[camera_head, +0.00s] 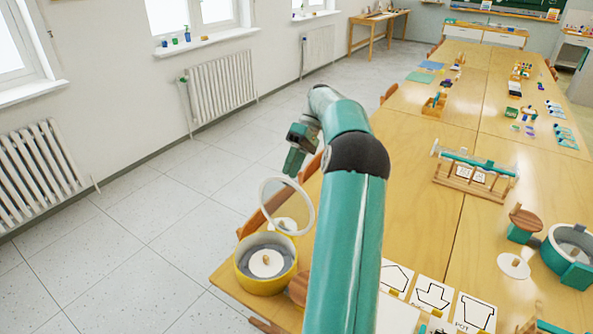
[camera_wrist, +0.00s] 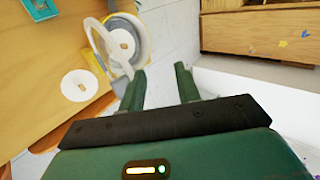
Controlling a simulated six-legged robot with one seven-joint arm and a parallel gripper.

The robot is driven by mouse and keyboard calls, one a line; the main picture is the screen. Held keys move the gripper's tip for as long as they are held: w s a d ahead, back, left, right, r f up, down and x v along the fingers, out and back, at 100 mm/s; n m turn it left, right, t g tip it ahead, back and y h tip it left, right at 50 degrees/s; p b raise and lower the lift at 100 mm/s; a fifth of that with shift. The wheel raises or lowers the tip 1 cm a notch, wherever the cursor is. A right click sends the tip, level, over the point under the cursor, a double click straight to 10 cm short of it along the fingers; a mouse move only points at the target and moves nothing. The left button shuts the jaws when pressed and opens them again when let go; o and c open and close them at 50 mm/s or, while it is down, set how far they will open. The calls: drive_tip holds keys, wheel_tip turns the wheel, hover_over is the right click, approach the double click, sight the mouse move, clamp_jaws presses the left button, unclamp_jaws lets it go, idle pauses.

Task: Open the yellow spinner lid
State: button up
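The yellow spinner (camera_head: 262,283) is a round yellow tub with a grey inside and a white disc with a small knob. It stands at the near left corner of the table. Its lid (camera_head: 264,204), a clear disc with a white rim, stands tilted up over the tub's far side, so the tub is uncovered. My gripper (camera_head: 292,162) is above and beyond the lid, apart from it. In the wrist view my gripper (camera_wrist: 161,84) has its fingers spread with nothing between them. The spinner (camera_wrist: 135,38) and the raised white lid rim (camera_wrist: 97,42) show left of the fingers.
The long wooden table (camera_head: 420,235) runs away to the back. A teal spinner (camera_head: 572,255), a wooden rack (camera_head: 472,178) and shape cards (camera_head: 433,293) are on it. My arm hides part of the table. Clear floor (camera_head: 150,215) lies to the left, with radiators (camera_head: 222,85) along the wall.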

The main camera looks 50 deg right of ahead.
drive_tip(key=s+a+r, duration=0.6)
drive_tip(key=s+a, duration=0.1)
drive_tip(key=shift+a, duration=0.3)
drive_tip(key=shift+s, duration=0.1)
idle(0.3)
drive_tip(key=w+a+h, duration=0.3)
drive_tip(key=a+h, duration=0.3)
drive_tip(key=a, duration=1.3)
drive_tip(key=s+a+f+t+h, duration=0.1)
drive_tip(key=s+a+t, duration=0.2)
drive_tip(key=a, duration=0.4)
drive_tip(key=s+a+f+m+t+h, duration=0.1)
drive_tip(key=s+a+t+h, duration=0.1)
drive_tip(key=a, duration=0.6)
drive_tip(key=shift+s+f+t, duration=0.2)
drive_tip(key=shift+s+t, duration=0.5)
drive_tip(key=shift+s, duration=0.2)
